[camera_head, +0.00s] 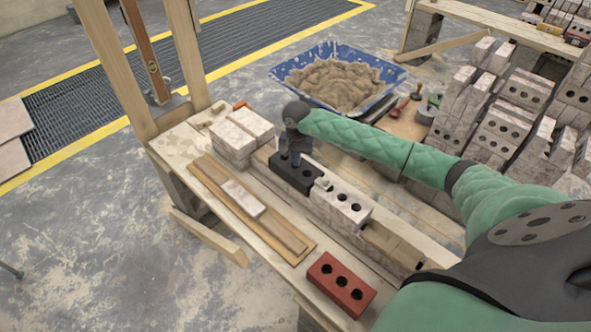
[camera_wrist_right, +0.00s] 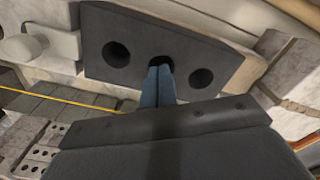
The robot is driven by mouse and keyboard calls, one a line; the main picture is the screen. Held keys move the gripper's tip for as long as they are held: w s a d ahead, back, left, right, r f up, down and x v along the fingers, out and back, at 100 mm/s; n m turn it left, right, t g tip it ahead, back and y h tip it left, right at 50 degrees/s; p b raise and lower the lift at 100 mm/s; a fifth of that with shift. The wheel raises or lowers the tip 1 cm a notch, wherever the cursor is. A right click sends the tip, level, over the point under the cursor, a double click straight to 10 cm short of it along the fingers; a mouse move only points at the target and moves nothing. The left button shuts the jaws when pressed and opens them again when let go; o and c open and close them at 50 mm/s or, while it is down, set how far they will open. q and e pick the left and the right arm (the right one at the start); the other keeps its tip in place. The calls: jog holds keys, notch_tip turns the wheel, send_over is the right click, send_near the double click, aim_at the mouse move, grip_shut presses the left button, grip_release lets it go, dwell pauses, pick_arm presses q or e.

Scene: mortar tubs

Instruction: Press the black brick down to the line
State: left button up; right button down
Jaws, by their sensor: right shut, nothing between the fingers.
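The black brick (camera_head: 296,178), with three round holes, sits in the row of bricks on the wall. A pale holed brick (camera_head: 341,206) stands to its right, and pale bricks (camera_head: 240,136) stand to its left. My right gripper (camera_head: 295,158) is shut and empty, pointing down over the black brick. In the right wrist view, its blue fingertips (camera_wrist_right: 160,73) are at the middle hole of the black brick (camera_wrist_right: 137,55); I cannot tell whether they touch. A thin yellow line (camera_wrist_right: 60,98) runs beside the brick there. My left gripper is not in view.
A red brick (camera_head: 341,284) lies at the plank's near end. A small pale brick (camera_head: 243,198) lies on a wooden board (camera_head: 285,238). A blue tub (camera_head: 283,68) of mortar (camera_head: 335,82) stands behind the wall. Stacked bricks (camera_head: 500,130) fill the right.

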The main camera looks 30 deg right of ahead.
jog(key=shift+d+r, duration=0.1)
jog(key=shift+r, duration=0.6)
jog(key=shift+r+p, duration=0.35)
jog(key=shift+r, duration=1.4)
jog(key=shift+f, duration=0.1)
